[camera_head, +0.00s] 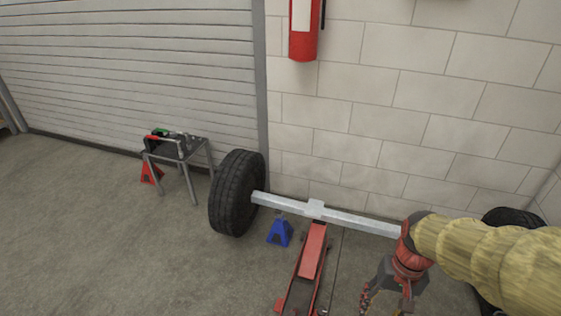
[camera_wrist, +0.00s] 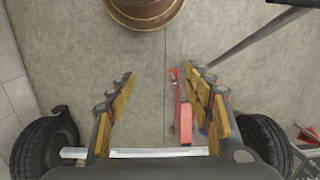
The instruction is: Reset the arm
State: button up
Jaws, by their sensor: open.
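My gripper (camera_head: 386,298) hangs at the lower right of the head view, below my red wrist and yellow sleeved arm. In the wrist view, its two fingers with orange-brown pads (camera_wrist: 160,76) stand wide apart with nothing between them. The pale metal axle beam (camera_head: 350,220) runs behind my wrist in the head view, and my arm hides its right end. In the wrist view the beam (camera_wrist: 158,152) crosses low, partly covered by my gripper. The gripper looks apart from the beam.
A black tire (camera_head: 237,193) is at the beam's left end; another (camera_head: 508,219) is mostly behind my arm. A red floor jack (camera_head: 312,252) and blue stand (camera_head: 280,232) are below the beam. A small metal table (camera_head: 190,149) stands left.

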jog(key=s+a+r+n+t+p, duration=0.1)
jog(key=s+a+r+t, duration=0.1)
jog(key=r, duration=0.7)
jog(key=s+a+r+n+t+h+p, duration=0.1)
jog(key=a+r+n+t, duration=0.1)
jog(key=r, duration=0.7)
jog(key=shift+s+a+t, duration=0.35)
jog(key=shift+a+t, duration=0.2)
jog(key=shift+t, duration=0.65)
